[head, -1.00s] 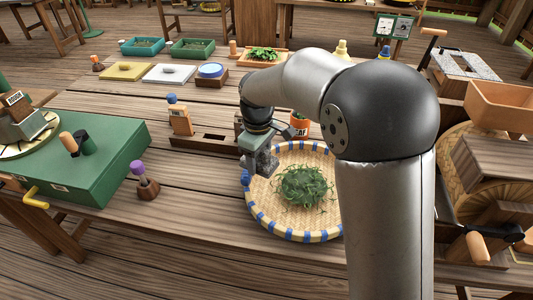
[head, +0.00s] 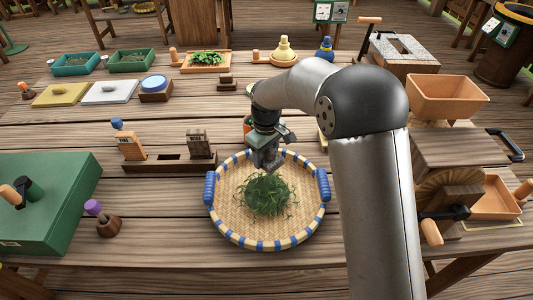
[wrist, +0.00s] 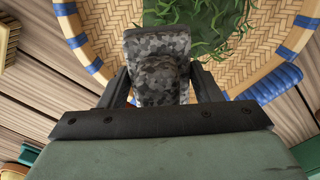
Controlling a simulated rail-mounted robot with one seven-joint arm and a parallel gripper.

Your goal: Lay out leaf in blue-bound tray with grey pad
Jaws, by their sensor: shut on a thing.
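The blue-bound tray (head: 218,213) is a round woven basket with blue bindings and a blue handle at each side. It stands on the wooden table. A loose heap of green leaf (head: 267,195) lies in its middle, and the leaf also shows in the wrist view (wrist: 215,25). My gripper (head: 267,145) is over the back part of the tray, just behind the leaf. It is shut on the mottled grey pad (wrist: 157,62), with one dark finger on each side. The pad also shows in the head view (head: 268,158), pointing down. I cannot tell whether it touches the leaf.
A dark wooden rack (head: 168,163) with upright blocks stands behind and left of the tray. A green box (head: 45,200) and a purple-topped tool (head: 103,218) are at the left. A wooden machine (head: 455,165) stands at the right. Table between tool and tray is clear.

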